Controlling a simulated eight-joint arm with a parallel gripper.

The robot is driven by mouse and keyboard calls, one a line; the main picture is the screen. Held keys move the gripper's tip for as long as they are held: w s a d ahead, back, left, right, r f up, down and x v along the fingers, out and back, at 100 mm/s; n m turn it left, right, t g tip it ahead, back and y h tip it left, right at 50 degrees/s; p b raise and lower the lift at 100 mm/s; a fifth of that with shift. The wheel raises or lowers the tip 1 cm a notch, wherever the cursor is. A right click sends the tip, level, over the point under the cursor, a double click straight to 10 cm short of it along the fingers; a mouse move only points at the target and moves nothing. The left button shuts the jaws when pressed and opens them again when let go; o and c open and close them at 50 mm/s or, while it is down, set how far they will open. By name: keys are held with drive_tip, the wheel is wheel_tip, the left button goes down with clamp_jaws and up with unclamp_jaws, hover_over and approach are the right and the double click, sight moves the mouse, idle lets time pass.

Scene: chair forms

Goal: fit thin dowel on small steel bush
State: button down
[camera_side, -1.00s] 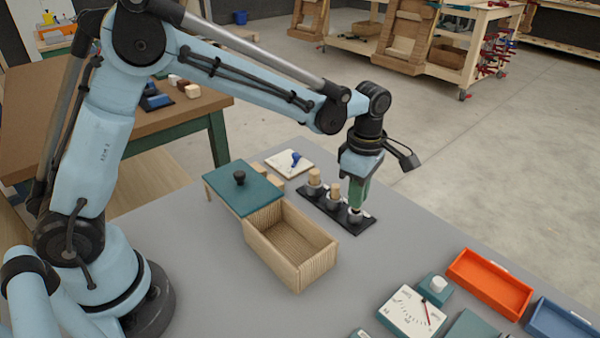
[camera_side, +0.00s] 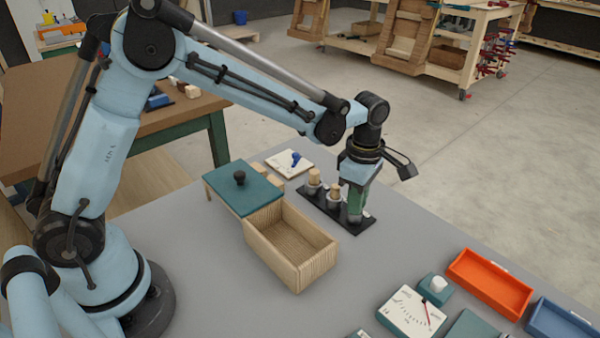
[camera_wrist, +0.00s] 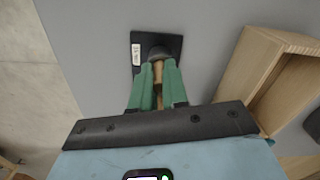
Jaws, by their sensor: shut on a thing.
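My gripper (camera_side: 356,210) points down over the near end of a black board (camera_side: 341,216). Its green fingers also show in the wrist view (camera_wrist: 158,72). They are shut on a thin pale wooden dowel (camera_wrist: 159,74), which the fingers mostly hide in the side view. The dowel's end is at a dark grey steel bush (camera_wrist: 156,50) on the board; how deep it sits I cannot tell. Two other wooden dowels (camera_side: 314,176) (camera_side: 335,190) stand upright in bushes farther along the board.
An open wooden box (camera_side: 290,250) with a green lid (camera_side: 238,190) beside it stands left of the board. A white plate with a blue piece (camera_side: 290,162) lies behind. A dial gauge (camera_side: 411,312), an orange tray (camera_side: 490,282) and a blue tray (camera_side: 562,322) are at front right.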

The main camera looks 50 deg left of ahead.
drive_tip(key=shift+f, duration=0.2)
drive_tip(key=c, duration=0.5)
unclamp_jaws()
drive_tip(key=shift+r, duration=3.55)
